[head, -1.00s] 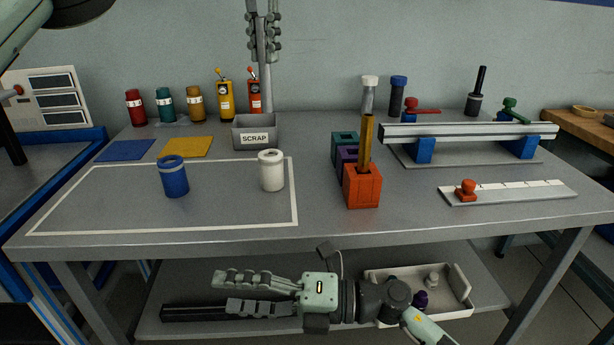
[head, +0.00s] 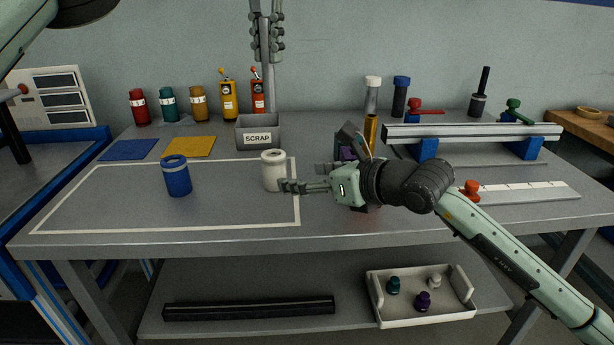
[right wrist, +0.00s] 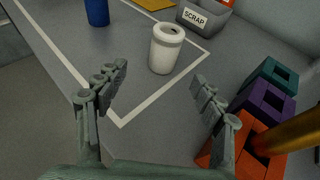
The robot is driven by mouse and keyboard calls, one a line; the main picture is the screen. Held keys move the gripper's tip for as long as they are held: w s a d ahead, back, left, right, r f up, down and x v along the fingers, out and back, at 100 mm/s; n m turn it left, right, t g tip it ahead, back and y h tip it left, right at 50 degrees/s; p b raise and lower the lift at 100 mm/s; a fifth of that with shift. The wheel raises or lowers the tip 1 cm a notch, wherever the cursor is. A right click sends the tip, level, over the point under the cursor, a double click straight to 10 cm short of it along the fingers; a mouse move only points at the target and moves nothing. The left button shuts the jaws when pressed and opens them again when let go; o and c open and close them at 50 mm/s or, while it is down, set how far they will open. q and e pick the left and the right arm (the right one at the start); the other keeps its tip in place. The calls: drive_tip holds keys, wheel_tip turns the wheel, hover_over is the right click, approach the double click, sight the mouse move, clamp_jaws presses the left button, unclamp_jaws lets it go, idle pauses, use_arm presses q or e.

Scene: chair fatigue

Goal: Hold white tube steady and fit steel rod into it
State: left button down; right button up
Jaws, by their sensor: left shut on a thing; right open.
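The white tube (head: 273,178) stands upright on the bench inside the white-outlined area, near its right edge. Its open top faces up, and it also shows in the right wrist view (right wrist: 165,52). My right gripper (head: 303,178) is open and low beside the tube, on its right. In the right wrist view its fingers (right wrist: 160,76) are spread, with the tube beyond and between the tips. My left gripper (head: 266,38) is high at the back, shut on the upright steel rod (head: 269,88). The rod's lower end is hidden behind the scrap bin.
A blue tube (head: 176,178) stands left of the white one. The scrap bin (head: 258,132) is behind. Orange (right wrist: 258,140) and purple blocks and a brass rod (right wrist: 294,133) are close on the right. A rail (head: 470,132) stands farther right. The outlined area's front is clear.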

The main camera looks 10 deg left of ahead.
sight(282, 176)
drive_tip(key=shift+w+f+h, duration=0.15)
drive_tip(key=shift+w+h, duration=0.1)
drive_tip(key=shift+h, duration=0.05)
drive_tip(key=shift+w+a+f, duration=0.15)
drive_tip(key=shift+w+a, duration=0.05)
drive_tip(key=shift+w, duration=0.05)
drive_tip(key=x, duration=1.1)
drive_tip(key=c, duration=1.3)
use_arm(q)
drive_tip(key=shift+m, duration=0.7)
wheel_tip(282, 176, down, 4)
drive_tip(key=shift+f, duration=1.95)
